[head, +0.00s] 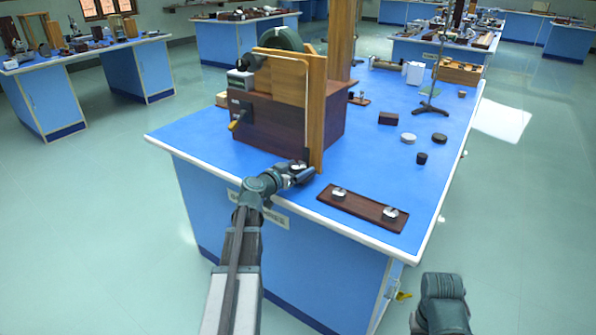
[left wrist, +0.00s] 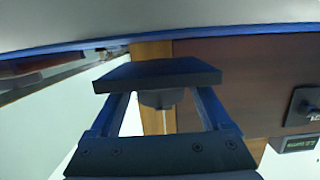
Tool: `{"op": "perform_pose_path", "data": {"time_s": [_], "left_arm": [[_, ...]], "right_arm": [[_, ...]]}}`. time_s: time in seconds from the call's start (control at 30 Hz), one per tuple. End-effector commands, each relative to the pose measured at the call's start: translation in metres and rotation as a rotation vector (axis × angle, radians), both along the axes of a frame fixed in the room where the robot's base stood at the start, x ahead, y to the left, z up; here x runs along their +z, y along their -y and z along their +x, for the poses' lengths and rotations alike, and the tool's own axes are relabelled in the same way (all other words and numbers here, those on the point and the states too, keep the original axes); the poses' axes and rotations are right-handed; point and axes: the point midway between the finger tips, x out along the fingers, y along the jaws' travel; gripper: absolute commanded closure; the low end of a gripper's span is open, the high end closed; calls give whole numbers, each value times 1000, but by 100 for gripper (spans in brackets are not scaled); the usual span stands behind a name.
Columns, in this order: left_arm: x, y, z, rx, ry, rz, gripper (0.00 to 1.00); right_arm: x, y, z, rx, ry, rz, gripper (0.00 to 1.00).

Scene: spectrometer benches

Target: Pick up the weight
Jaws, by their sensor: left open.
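My left gripper (head: 299,173) is open at the near edge of the blue bench, by the foot of the tall wooden post of an apparatus. In the left wrist view, the jaws of this gripper (left wrist: 160,85) show up close. A small grey rounded piece with a pale thin line, which looks like the weight (left wrist: 158,98), shows just beyond the dark jaw plate and partly behind it. I cannot tell whether it touches the jaws. In the head view, a small light spot (head: 297,165) at the gripper may be the same piece. My right gripper is out of view.
The wooden apparatus (head: 283,120) stands right behind the left gripper. A dark wooden board (head: 362,209) with two metal pieces lies at the front right. A dark block (head: 388,118), two discs and a small dark cylinder (head: 422,158) stand farther right. Bench space between them is clear.

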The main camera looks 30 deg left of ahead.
Motion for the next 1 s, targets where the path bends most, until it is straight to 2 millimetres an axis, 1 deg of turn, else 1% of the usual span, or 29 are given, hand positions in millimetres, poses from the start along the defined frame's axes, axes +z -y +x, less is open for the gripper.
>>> {"op": "perform_pose_path", "data": {"time_s": [0.13,0.27,0.3,0.37,0.4,0.47,0.5,0.6,1.0], "left_arm": [[0,0,-1,1,0,0,18],[0,0,-1,1,0,0,42],[0,0,-1,1,0,0,49],[0,0,-1,1,0,0,60],[0,0,-1,1,0,0,67],[0,0,-1,1,0,0,78],[0,0,-1,1,0,0,85],[0,0,-1,1,0,1,100],[1,0,-1,1,0,0,100]], "right_arm": [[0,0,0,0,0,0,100],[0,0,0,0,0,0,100],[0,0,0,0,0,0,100],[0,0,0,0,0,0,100],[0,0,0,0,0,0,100],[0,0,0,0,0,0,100],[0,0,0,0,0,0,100],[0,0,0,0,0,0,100],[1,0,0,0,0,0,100]]}}
